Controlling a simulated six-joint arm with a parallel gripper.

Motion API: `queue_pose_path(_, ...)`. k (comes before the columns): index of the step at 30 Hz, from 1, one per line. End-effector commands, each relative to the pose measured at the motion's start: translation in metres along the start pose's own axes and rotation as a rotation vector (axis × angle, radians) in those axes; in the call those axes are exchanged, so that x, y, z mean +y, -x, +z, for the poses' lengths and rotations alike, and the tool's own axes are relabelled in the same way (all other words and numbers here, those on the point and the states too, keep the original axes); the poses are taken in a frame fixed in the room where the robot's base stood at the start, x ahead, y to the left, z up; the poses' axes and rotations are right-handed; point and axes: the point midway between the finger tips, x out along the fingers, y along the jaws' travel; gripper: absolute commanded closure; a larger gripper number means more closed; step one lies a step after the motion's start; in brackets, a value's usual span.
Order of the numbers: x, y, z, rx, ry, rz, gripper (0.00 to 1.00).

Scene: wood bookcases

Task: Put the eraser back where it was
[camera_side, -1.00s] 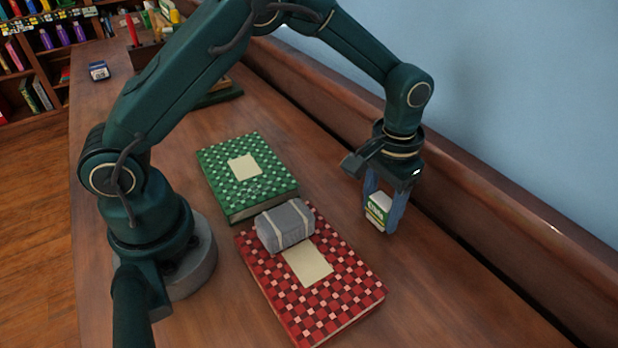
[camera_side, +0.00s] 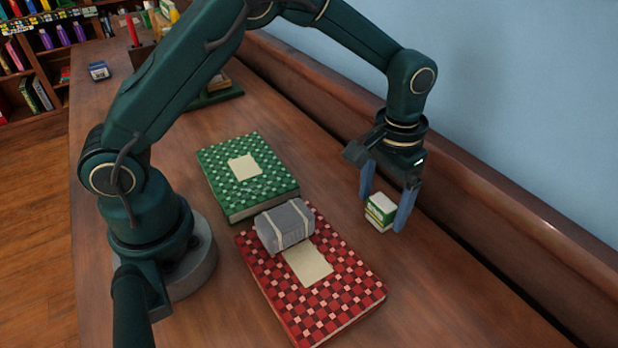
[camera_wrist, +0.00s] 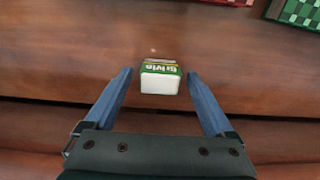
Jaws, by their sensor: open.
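The eraser (camera_side: 381,211), a small block with a white top and a green and yellow printed sleeve, rests on the wooden desk near the back ledge, to the right of the books. In the wrist view the eraser (camera_wrist: 160,78) lies between the tips of the blue fingers, with a clear gap on each side. My gripper (camera_side: 386,205) points down over it, open, its fingers on either side of the eraser and apart from it. The wrist view also shows my gripper (camera_wrist: 163,80) spread wide and holding nothing.
A red checkered book (camera_side: 340,290) lies on the desk with a grey striped block (camera_side: 284,226) on it. A green checkered book (camera_side: 220,165) lies behind it. A raised wooden ledge (camera_side: 500,215) runs along the wall. The desk right of the red book is clear.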

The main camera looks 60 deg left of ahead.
Motion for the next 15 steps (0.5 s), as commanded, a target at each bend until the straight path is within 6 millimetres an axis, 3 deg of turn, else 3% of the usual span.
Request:
queue_pose_path(9,0.0,0.07,-0.001,0.008,0.0,0.002,0.12)
queue_pose_path(15,0.0,0.095,0.0,0.002,0.0,0.0,0.12)
